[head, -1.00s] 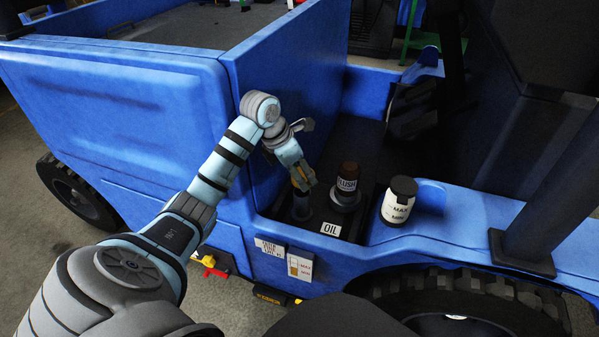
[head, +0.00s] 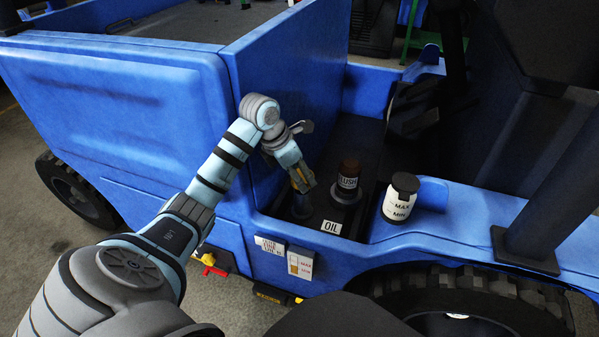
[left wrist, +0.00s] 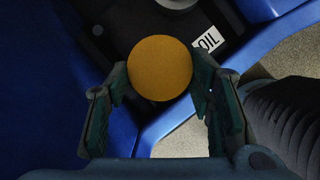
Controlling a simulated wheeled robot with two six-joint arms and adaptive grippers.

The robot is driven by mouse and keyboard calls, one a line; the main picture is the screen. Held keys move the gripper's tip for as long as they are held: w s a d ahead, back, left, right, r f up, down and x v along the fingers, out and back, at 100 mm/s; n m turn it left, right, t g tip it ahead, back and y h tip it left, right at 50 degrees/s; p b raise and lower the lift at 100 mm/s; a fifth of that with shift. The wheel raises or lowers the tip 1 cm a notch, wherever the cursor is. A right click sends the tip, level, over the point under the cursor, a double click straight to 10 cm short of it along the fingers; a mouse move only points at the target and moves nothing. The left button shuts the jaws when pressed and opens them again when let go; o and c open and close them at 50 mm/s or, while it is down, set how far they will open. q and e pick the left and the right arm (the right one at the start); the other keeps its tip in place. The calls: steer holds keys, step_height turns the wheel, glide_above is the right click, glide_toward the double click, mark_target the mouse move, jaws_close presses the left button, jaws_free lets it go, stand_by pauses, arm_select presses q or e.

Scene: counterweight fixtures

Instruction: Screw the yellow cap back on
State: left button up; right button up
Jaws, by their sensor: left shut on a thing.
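My left gripper (head: 303,184) is shut on the yellow cap (left wrist: 160,67), a round disc between its two fingers in the left wrist view. In the head view the fingers point down over a dark filler neck (head: 302,206) in the recess of the blue vehicle. The fingers mostly hide the cap there. The neck is hidden behind the cap in the wrist view, so I cannot tell whether they touch. A white OIL label (head: 331,227) lies beside the neck. My right gripper is not in view.
A brown-capped FLUSH container (head: 348,179) stands just right of the gripper. A white MAX/MIN reservoir with black lid (head: 401,200) stands further right. The tall blue side panel (head: 290,90) rises close behind the arm. A gauge label (head: 299,263) is on the front.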

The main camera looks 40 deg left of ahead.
arm_select(q)
steer(key=shift+f, duration=0.15)
stand_by(0.3)
steer(key=shift+f+b, duration=0.45)
steer(key=shift+f, duration=0.15)
steer(key=shift+f, duration=0.25)
steer(key=shift+f+b, duration=0.45)
steer(key=shift+f, duration=0.1)
steer(key=shift+f, duration=0.2)
stand_by(0.4)
steer(key=shift+f, duration=0.15)
steer(key=o, duration=1.1)
